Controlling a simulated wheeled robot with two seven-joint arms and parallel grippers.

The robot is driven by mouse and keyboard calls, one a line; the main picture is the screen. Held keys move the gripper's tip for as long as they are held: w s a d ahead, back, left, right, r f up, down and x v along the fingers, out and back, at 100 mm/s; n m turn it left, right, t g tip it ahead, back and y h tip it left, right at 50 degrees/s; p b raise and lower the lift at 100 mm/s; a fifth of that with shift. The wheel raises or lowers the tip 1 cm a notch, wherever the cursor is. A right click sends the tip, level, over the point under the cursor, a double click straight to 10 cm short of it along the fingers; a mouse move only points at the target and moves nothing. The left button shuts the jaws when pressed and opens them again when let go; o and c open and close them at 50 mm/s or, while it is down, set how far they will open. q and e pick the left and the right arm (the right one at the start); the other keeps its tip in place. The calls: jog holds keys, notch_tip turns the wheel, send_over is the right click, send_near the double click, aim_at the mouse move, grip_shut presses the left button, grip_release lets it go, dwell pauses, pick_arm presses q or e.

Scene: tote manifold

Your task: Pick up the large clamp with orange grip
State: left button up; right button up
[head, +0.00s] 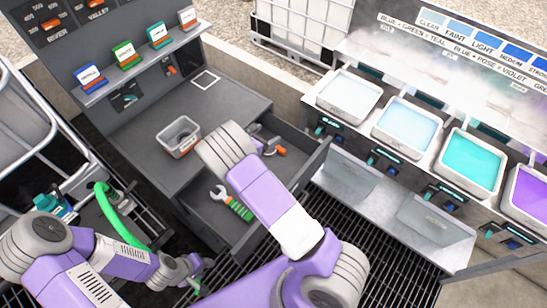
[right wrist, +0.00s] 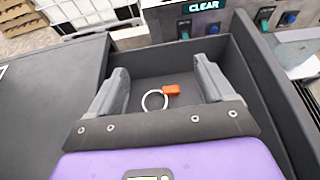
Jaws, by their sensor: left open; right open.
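The large clamp, a pale metal ring (right wrist: 155,100) with an orange grip (right wrist: 172,90), lies on the floor of an open dark drawer. In the head view its orange grip (head: 281,150) shows just right of my right wrist. My right gripper (right wrist: 161,84) is open over the drawer, its two grey fingers spread on either side of the clamp in the right wrist view. In the head view my right arm mostly hides this gripper. My left gripper (head: 192,268) is low at the left, far from the clamp.
The drawer's dark walls (right wrist: 240,70) are close around the right gripper. A clear grey bin (head: 178,136) stands on the bench. Trays of coloured liquid (head: 470,160) line the right side.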

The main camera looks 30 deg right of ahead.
jog(key=b, duration=1.4)
send_near(279, 150)
jog(key=shift+s+d, duration=0.1)
jog(key=shift+d, duration=0.15)
jog(key=b+x, duration=0.2)
jog(key=x, duration=0.5)
jog(key=shift+w+d+f+b, duration=0.2)
jog(key=shift+d+f+b, duration=0.05)
jog(key=shift+b, duration=0.1)
jog(key=c, duration=1.1)
